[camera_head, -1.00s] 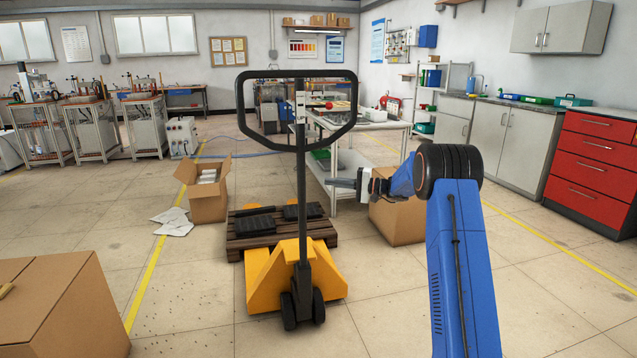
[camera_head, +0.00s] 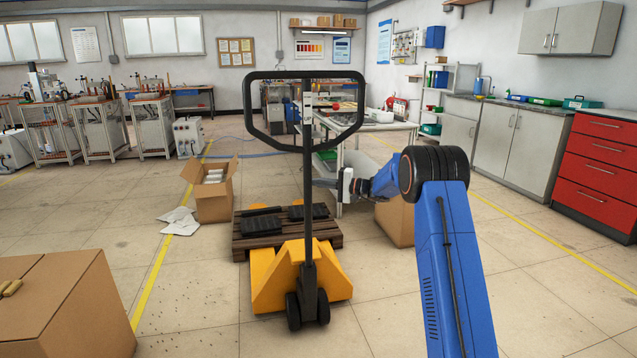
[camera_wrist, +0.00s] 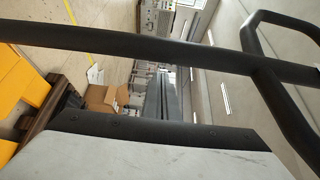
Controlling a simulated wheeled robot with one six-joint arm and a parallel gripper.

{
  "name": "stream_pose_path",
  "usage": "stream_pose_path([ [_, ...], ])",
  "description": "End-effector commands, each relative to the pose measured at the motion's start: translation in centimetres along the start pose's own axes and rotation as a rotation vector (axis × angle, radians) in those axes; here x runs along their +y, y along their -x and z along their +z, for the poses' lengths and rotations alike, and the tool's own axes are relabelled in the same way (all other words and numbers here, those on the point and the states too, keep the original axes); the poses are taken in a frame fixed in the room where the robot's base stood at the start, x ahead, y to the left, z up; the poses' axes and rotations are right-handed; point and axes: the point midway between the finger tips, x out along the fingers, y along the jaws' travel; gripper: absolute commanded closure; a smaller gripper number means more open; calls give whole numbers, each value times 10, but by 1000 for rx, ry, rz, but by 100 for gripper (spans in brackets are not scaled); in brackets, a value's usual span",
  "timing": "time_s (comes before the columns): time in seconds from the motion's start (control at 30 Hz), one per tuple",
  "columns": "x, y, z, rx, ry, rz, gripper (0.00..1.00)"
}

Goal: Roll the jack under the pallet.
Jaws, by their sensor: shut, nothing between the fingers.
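The yellow pallet jack (camera_head: 270,275) stands upright on its black wheels in the middle of the head view. Its black shaft (camera_head: 308,215) rises to a looped handle (camera_head: 262,125). In the wrist view the shaft (camera_wrist: 130,45) crosses just past the shut fingers (camera_wrist: 160,100). I cannot tell whether they touch it.
An open cardboard box (camera_head: 213,205) with papers beside it stands left of the pallet. Another box (camera_head: 397,222) and a workbench (camera_head: 378,127) stand right and behind. A large box (camera_head: 75,310) fills the near left. Floor between is clear.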

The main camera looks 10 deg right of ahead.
Motion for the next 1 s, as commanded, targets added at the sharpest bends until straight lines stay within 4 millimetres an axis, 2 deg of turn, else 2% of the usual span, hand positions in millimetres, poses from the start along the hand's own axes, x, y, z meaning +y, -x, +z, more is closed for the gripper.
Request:
stream_pose_path([
  [0.2,0,5,14,0,0,1,100],
  [0.67,0,8,19,0,0,1,100],
  [1.0,0,30,58,-4,-1,1,100],
])
